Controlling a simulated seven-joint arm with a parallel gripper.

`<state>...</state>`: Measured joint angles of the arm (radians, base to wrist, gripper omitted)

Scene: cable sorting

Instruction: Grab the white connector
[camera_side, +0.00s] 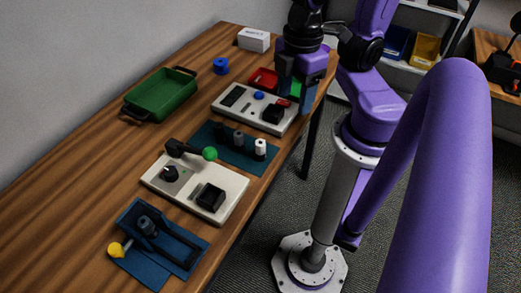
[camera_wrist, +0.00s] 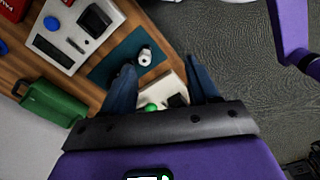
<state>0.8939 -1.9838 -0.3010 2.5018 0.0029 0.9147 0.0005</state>
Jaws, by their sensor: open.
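The white connector (camera_side: 260,147) is a small white cylinder with a dark base, standing upright at the right end of a teal mat (camera_side: 222,160) in the side view. In the wrist view the white connector (camera_wrist: 144,57) shows just beyond my fingertips, nearer the left finger. My gripper (camera_side: 296,95) is open and empty, with blue fingers pointing down above the far part of the table, beyond the connector and apart from it. Both fingers of my gripper (camera_wrist: 160,66) show in the wrist view. Black and grey connectors (camera_side: 239,139) stand beside the white one on the mat.
A white panel (camera_side: 265,121) with buttons lies beyond the mat. A nearer panel (camera_side: 232,187) carries a green-knobbed lever (camera_side: 209,154). Bare wood shows at left.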

